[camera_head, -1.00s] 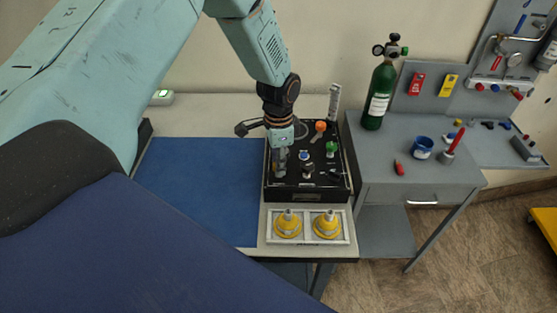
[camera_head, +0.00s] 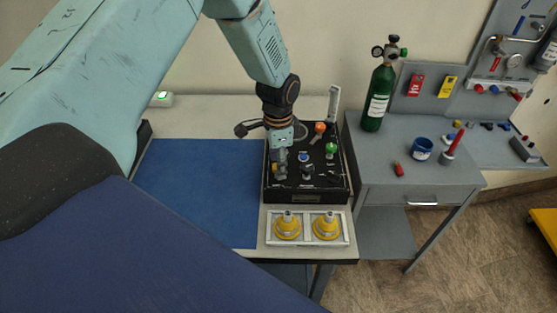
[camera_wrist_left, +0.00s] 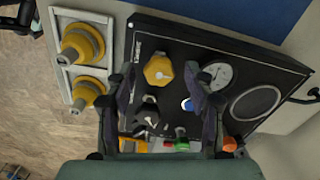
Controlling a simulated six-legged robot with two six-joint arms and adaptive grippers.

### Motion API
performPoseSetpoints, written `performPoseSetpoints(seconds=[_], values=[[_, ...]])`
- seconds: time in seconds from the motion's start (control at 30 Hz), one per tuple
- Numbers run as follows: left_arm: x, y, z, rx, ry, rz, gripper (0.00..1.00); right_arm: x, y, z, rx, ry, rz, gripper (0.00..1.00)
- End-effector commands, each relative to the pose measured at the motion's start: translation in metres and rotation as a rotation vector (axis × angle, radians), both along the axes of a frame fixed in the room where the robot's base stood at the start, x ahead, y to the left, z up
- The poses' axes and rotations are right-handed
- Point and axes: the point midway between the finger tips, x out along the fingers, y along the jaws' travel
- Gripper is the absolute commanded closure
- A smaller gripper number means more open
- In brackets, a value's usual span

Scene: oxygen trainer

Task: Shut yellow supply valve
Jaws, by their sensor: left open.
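The yellow valve knob (camera_wrist_left: 158,70) is on the black trainer panel (camera_wrist_left: 175,30), between the two spread fingers of my left gripper (camera_wrist_left: 160,82) in the left wrist view. The fingers stand on either side of the knob, with gaps visible; contact cannot be made out. In the head view my left gripper (camera_head: 279,168) points down over the left part of the panel (camera_head: 325,188) and mostly hides the knob. My right gripper is not in view.
Orange (camera_head: 320,127) and green (camera_head: 331,148) knobs and a blue one (camera_head: 303,156) are close by. A gauge (camera_wrist_left: 217,74) is beside the right finger. Two yellow fittings (camera_head: 288,227) (camera_head: 326,227) sit in a white tray in front. A green cylinder (camera_head: 379,95) stands right.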

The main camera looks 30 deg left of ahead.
Motion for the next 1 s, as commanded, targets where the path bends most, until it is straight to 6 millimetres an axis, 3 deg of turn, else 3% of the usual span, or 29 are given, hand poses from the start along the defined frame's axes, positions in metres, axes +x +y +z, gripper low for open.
performPoseSetpoints(seconds=[0.17, 0.6, 0.8, 1.0], values=[[0.001, 0.000, 0.020, -0.001, -0.004, 0.000, 0.46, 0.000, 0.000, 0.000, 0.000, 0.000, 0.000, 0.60], [0.001, 0.000, 0.103, 0.000, -0.004, 0.000, 0.46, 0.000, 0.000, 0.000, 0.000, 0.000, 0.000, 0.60], [0.001, 0.000, 0.118, 0.000, -0.003, 0.000, 0.46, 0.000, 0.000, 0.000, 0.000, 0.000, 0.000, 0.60], [0.000, 0.000, 0.120, 0.000, -0.001, 0.000, 0.46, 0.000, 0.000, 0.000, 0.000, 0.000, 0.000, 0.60]])
